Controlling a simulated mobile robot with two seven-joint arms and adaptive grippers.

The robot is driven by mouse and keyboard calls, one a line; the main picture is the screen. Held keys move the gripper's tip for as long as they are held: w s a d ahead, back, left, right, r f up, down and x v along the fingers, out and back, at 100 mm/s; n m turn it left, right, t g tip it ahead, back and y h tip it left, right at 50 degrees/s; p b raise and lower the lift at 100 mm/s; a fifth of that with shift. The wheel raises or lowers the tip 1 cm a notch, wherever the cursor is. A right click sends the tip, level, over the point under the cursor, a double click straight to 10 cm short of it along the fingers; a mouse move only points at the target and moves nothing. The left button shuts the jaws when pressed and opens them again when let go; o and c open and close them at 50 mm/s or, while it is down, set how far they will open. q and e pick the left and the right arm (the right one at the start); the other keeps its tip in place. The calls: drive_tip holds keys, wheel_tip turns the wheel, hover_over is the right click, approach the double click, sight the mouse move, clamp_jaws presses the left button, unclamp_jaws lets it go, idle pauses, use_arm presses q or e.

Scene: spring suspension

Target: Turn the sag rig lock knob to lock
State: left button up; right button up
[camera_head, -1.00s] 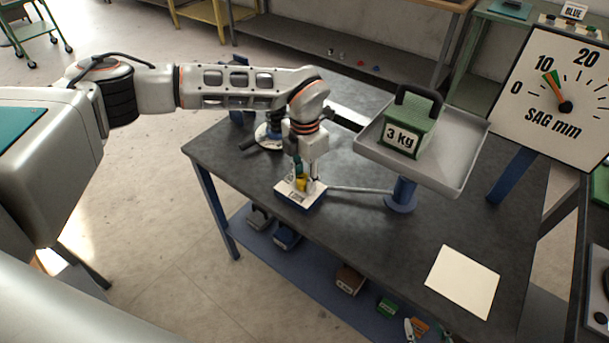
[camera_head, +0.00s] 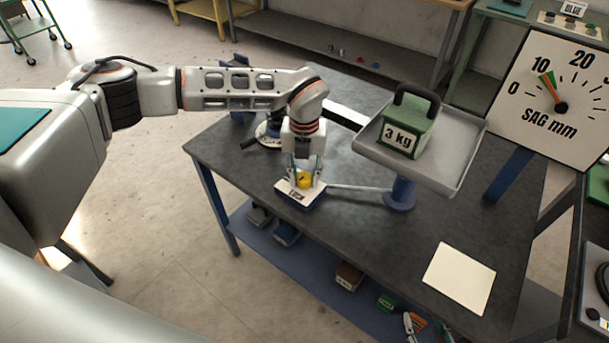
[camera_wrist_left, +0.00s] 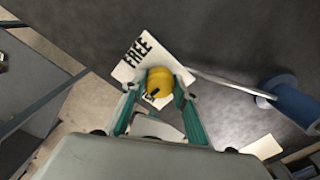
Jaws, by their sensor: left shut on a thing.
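The yellow lock knob (camera_head: 305,181) stands on a small white-topped, blue-sided block (camera_head: 312,199) on the dark table. In the left wrist view the knob (camera_wrist_left: 159,80) has a dark mark on its near side, and the white plate (camera_wrist_left: 125,72) reads FREE on its far left part. The rest of the plate is partly hidden. My left gripper (camera_head: 304,178) points down over the block. Its teal fingers (camera_wrist_left: 156,94) are on either side of the knob, shut on it.
A rod runs from the block to a blue post (camera_head: 400,194) under a grey tray (camera_head: 455,168). A green 3 kg weight (camera_head: 408,125) sits on the tray. The SAG mm dial (camera_head: 556,90) reads near 10. A blank cream sheet (camera_head: 460,278) lies at the front right.

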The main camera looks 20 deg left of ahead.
sight(304, 176)
use_arm(q)
drive_tip(key=shift+n, duration=0.4)
drive_tip(key=o, duration=1.1)
drive_tip(key=shift+r, duration=0.15)
wheel_tip(304, 176, up, 12)
drive_tip(key=shift+s+f, duration=0.1)
drive_tip(key=shift+f, duration=0.1)
